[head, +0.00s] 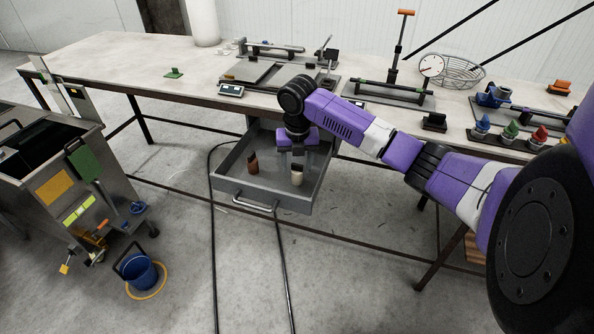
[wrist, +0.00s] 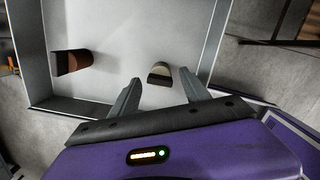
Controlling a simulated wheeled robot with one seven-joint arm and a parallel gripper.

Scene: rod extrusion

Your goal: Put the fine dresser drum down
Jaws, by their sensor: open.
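Two small drums stand in the open grey drawer (head: 238,196) under the bench. One is cream with a dark part (head: 297,178); the other is brown (head: 253,163). I cannot tell from their looks which is the fine dresser drum. My gripper (head: 292,158) points down into the drawer with its fingers apart. In the wrist view the cream drum (wrist: 160,78) shows between and just beyond the fingertips, with clear floor on both sides of it. The brown drum (wrist: 72,62) is to the left, near the drawer wall. The gripper holds nothing.
Drawer walls surround the gripper closely, with a handle (head: 250,203) at the front. The workbench (head: 130,68) above carries fixtures, a scale and coloured cones (head: 511,130). A steel cart (head: 60,170) and blue bucket (head: 137,270) stand left. Black cables cross the floor.

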